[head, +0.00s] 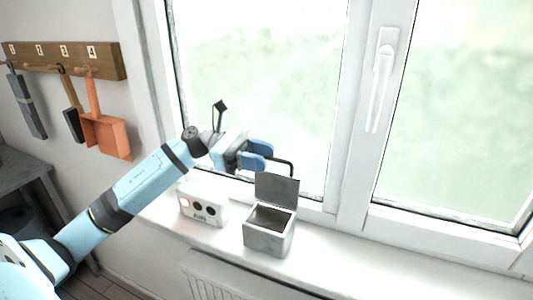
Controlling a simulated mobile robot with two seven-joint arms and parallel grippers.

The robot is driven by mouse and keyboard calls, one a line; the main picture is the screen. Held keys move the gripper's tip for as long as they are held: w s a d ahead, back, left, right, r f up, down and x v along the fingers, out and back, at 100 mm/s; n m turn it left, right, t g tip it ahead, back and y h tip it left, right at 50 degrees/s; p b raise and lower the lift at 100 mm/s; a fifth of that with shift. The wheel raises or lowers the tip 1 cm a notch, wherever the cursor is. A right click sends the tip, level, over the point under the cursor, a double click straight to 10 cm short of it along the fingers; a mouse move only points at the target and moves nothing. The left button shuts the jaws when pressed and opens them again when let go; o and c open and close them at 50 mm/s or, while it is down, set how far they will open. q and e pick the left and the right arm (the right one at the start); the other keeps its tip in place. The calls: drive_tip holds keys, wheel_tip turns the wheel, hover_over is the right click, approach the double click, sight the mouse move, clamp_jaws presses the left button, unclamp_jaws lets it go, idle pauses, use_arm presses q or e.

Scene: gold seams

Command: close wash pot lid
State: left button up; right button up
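The wash pot (268,238) is a small grey square box on the white window sill. Its lid (277,189) stands raised at the back edge, so the dark inside shows. My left gripper (264,156), with two blue fingers, is above and behind the lid, a little to its left. A thin black bent rod (285,162) runs from beside the fingers down behind the lid. I cannot tell whether the fingers touch or hold it. The lid hides the rod's lower end. My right gripper is out of view.
A white box with round dark holes (203,207) stands left of the pot. The window frame (353,140) and its handle (380,75) rise behind. The sill (400,270) is clear on the right. Tools hang from a wooden rack (65,60) at left.

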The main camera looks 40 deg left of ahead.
use_arm(q)
drive_tip(key=shift+w+d, duration=0.2)
drive_tip(key=shift+d, duration=0.5)
